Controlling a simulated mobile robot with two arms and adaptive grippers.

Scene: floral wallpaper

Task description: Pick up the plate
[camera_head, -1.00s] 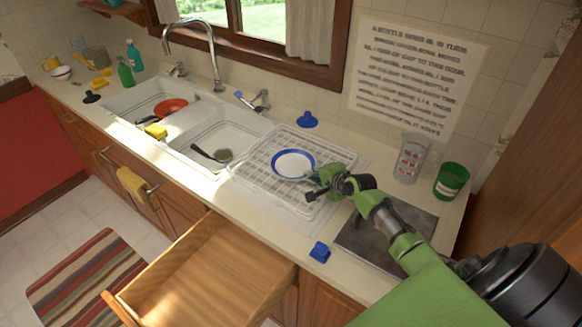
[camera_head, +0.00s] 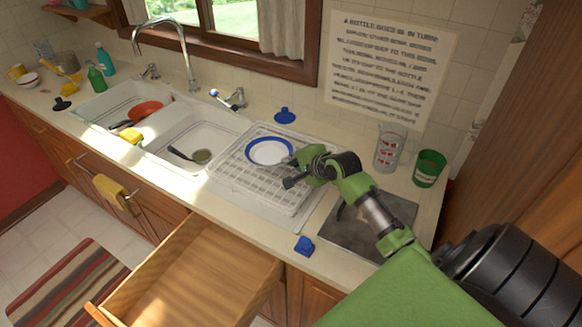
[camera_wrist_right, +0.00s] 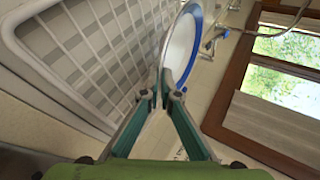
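My left gripper is not in view.
A double sink (camera_head: 165,128) is left of the rack. A clear measuring cup (camera_head: 389,146) and a green can (camera_head: 429,168) stand at the right by the wall. A blue object (camera_head: 304,246) lies at the counter's front edge. An open drawer (camera_head: 200,275) juts out below.

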